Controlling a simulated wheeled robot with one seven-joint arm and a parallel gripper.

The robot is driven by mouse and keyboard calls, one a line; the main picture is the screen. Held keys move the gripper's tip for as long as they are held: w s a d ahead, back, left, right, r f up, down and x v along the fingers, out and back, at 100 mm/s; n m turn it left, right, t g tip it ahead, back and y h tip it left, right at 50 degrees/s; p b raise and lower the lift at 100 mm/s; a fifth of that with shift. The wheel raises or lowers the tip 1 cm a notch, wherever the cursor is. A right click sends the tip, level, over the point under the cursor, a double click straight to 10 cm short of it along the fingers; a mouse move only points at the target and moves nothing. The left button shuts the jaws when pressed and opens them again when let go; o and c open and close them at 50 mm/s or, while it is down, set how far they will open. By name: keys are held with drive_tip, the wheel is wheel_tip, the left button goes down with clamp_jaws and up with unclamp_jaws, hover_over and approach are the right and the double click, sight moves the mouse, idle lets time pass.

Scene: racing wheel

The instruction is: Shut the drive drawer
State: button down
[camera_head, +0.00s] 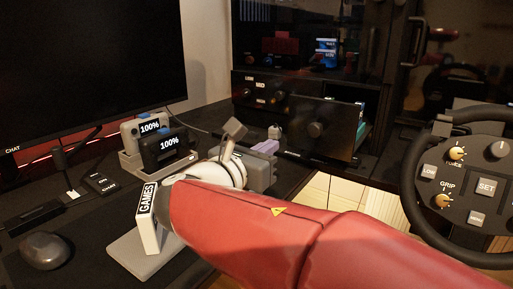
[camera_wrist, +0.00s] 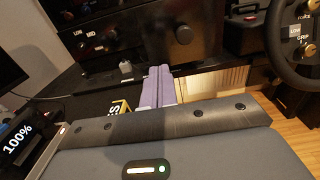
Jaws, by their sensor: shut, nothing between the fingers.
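The drive drawer has a black front (camera_head: 338,138) with a round dark knob (camera_head: 316,130). It stands out from the black cabinet, and coloured items show behind its right edge, so it is open. The drawer front also shows in the wrist view (camera_wrist: 205,52), with its knob (camera_wrist: 183,35) ahead of my fingers. My gripper (camera_head: 268,146) has lavender fingers and is shut and empty. It is left of and below the knob in the head view. In the wrist view the fingertips (camera_wrist: 160,69) point toward the drawer front, with a gap that I cannot measure.
A steering wheel (camera_head: 412,190) stands at the right. A monitor (camera_head: 90,65) is at the left. A small grey object (camera_head: 274,132) is near the drawer.

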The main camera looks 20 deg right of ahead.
sight(300, 127)
drive_tip(key=x, duration=1.1)
drive_tip(key=shift+w+d+p, duration=0.15)
drive_tip(key=shift+p, duration=0.2)
drive_tip(key=shift+d, duration=0.1)
drive_tip(key=x, duration=2.1)
drive_tip(key=shift+w, duration=0.1)
drive_tip(key=shift+w+d+r, duration=0.1)
drive_tip(key=shift+w+d, duration=0.15)
drive_tip(key=shift+d, duration=0.15)
drive_tip(key=shift+r, duration=0.1)
drive_tip(key=shift+r, duration=0.1)
